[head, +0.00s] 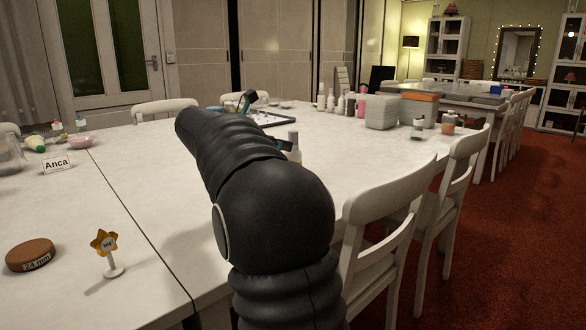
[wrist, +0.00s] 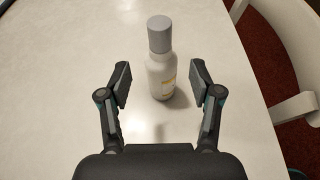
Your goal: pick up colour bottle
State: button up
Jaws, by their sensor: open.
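A white bottle with a grey cap and a yellow mark on its label (wrist: 158,75) stands upright on the white table in the wrist view. My gripper (wrist: 160,84) is open, with one finger on each side of the bottle's image. The bottle appears just beyond the fingertips or at their reach; I cannot tell the exact depth, and no contact shows. In the head view, the bottle's grey cap (head: 293,136) shows just past my black arm, which hides much of the bottle and most of my gripper.
Several bottles (head: 330,101) and grey boxes (head: 388,111) stand farther back on the table (head: 150,175). White chairs (head: 385,225) line its right edge. A star sign (head: 104,243), a brown disc (head: 31,254) and an "Anca" card (head: 57,164) are at left. Tabletop around the bottle is clear.

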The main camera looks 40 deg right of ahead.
aim_at(294, 145)
jog(key=shift+x, duration=3.25)
jog(key=shift+r, duration=0.15)
grip_shut()
